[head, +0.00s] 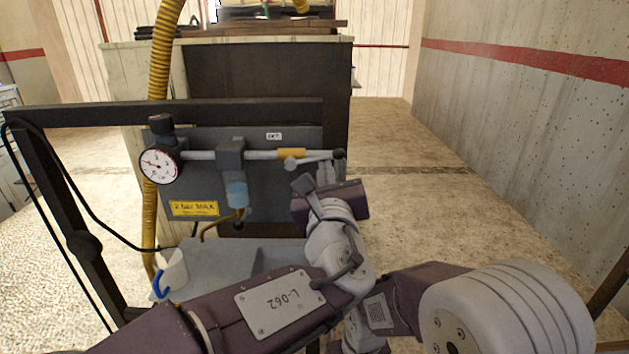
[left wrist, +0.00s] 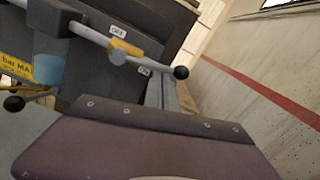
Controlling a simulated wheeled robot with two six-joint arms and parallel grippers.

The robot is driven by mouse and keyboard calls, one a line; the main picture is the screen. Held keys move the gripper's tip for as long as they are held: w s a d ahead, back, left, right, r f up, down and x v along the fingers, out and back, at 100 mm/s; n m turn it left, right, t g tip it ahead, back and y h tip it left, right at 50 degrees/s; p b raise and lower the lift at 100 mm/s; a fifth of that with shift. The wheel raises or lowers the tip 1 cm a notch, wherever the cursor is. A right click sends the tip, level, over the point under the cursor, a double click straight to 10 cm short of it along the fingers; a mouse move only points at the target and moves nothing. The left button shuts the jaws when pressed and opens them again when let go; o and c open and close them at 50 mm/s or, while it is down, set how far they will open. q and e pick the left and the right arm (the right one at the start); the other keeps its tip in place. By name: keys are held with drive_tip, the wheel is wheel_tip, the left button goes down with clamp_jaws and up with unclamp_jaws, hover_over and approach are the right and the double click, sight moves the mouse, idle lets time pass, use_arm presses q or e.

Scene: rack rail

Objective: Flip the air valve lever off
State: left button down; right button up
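The air valve lever (head: 313,158) is a silver rod with a black ball at its right end. It lies nearly level along the pipe at the yellow valve body (head: 291,153), on a dark grey panel. In the left wrist view the lever (left wrist: 150,65) runs right to its black ball. My left gripper (head: 326,171) has its grey fingers side by side, just below the lever's outer part. They look shut with nothing between them. The left wrist view shows the fingers (left wrist: 165,88) below the rod; contact cannot be told. My right gripper is not in view.
A round gauge (head: 158,166), a filter with a blue bowl (head: 236,192) and a yellow label (head: 194,208) are left of the valve. A white cup (head: 173,267) with a blue handle stands on a grey shelf (head: 215,262). Floor right of the panel is clear.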

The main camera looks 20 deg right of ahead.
use_arm(q)
drive_tip(key=w+a+r+n+b, duration=0.1)
drive_tip(key=a+r+n+b, duration=0.4)
drive_tip(key=n, duration=1.1)
drive_tip(key=shift+w+r+y+b, duration=0.2)
drive_tip(key=shift+r+y+b, duration=0.25)
drive_tip(key=shift+r, duration=0.5)
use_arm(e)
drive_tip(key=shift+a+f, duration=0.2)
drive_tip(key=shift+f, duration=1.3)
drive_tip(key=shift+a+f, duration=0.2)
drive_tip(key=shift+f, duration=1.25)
